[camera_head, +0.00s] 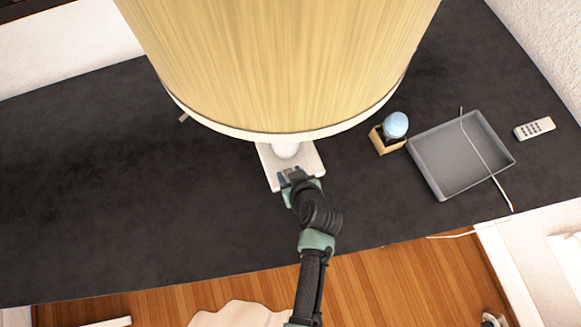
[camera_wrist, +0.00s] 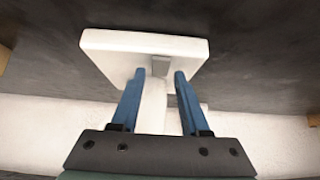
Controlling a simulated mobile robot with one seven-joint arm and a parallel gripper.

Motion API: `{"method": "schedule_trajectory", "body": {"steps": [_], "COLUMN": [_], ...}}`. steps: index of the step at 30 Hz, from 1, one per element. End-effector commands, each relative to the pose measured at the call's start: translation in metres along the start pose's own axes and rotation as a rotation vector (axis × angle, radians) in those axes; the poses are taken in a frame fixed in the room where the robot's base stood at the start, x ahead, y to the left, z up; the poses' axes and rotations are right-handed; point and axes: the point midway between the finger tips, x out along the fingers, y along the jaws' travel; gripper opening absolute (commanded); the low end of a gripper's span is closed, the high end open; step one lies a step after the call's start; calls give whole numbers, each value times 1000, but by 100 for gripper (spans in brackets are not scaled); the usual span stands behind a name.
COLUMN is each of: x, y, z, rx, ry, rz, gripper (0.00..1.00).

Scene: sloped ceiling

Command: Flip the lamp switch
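The lamp has a large pale wood-grain shade (camera_head: 290,60) and a white square base (camera_head: 308,158) on the dark tabletop. The base also shows in the wrist view (camera_wrist: 110,52). A small grey switch (camera_wrist: 160,66) sits on it near the edge closest to the fingers. My gripper (camera_head: 291,178) is at the front edge of the base. In the wrist view my gripper (camera_wrist: 160,75) has its two blue fingers apart, one on each side of the switch in the picture. Whether they touch the base is unclear. A white part, perhaps the stem, shows between the fingers.
Right of the lamp are a small wooden holder (camera_head: 387,142) with a blue ball (camera_head: 396,124), a grey tray (camera_head: 432,170) with a white cable across it, and a remote (camera_head: 534,128). The dark tabletop (camera_head: 90,180) is clear at left. The shade overhangs the base.

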Motion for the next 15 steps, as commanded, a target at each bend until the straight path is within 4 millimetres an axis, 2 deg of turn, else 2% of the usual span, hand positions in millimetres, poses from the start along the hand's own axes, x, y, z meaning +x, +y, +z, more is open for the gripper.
{"method": "schedule_trajectory", "body": {"steps": [10, 15], "x": [0, -10], "y": [0, 0], "z": [0, 0], "rx": [0, 1], "ry": [0, 0], "rz": [0, 0], "gripper": [57, 57]}}
